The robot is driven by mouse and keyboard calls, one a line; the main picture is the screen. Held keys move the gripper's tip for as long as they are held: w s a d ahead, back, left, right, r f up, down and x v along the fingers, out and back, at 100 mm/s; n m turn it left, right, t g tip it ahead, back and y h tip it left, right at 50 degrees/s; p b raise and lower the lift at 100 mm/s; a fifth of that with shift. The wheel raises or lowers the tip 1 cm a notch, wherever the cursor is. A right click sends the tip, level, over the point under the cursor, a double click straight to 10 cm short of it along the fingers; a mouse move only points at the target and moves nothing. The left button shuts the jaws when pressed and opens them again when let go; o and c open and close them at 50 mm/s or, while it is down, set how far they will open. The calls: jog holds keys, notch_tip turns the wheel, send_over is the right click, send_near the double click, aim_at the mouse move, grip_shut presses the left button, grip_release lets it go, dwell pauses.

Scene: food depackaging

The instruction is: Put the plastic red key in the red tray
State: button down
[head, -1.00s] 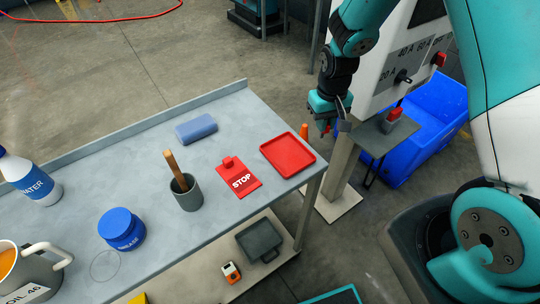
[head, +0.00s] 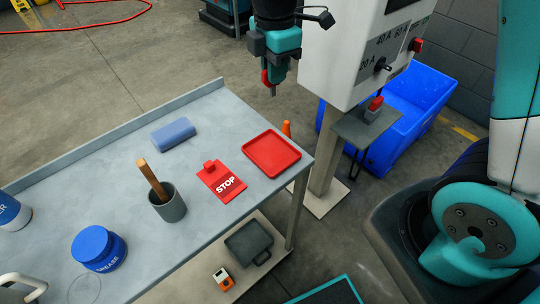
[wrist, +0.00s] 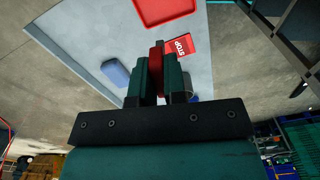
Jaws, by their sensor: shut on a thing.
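My gripper (head: 272,72) is shut on the red plastic key (head: 266,78) and holds it in the air beyond the table's far right corner. In the wrist view, the red key (wrist: 156,62) stands between the two teal fingers (wrist: 155,85). The red tray (head: 272,171) lies flat and empty at the right end of the table, below and nearer than my gripper. In the wrist view, the red tray (wrist: 168,8) shows at the top edge, partly cut off.
A red STOP tag (head: 222,187) lies beside the tray. A blue block (head: 173,134), a grey cup (head: 169,207) with a wooden handle and a blue grease jar (head: 95,250) stand on the table. A grey switch cabinet (head: 350,60) rises right of my gripper.

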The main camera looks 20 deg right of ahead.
jog(key=shift+s+a+r+n, duration=0.2)
jog(key=shift+a+r+n, duration=0.1)
jog(key=shift+r+n, duration=0.25)
jog(key=shift+s+a+f+n, duration=0.1)
jog(key=shift+n, duration=0.25)
jog(key=p, duration=0.3)
send_over(271, 154)
notch_tip(271, 154, down, 20)
jog(key=shift+r, duration=0.25)
jog(key=shift+b, duration=0.3)
jog(key=shift+f, duration=0.2)
jog(key=c, duration=1.2)
grip_release()
jog(key=shift+o, duration=0.2)
jog(key=shift+r, duration=0.15)
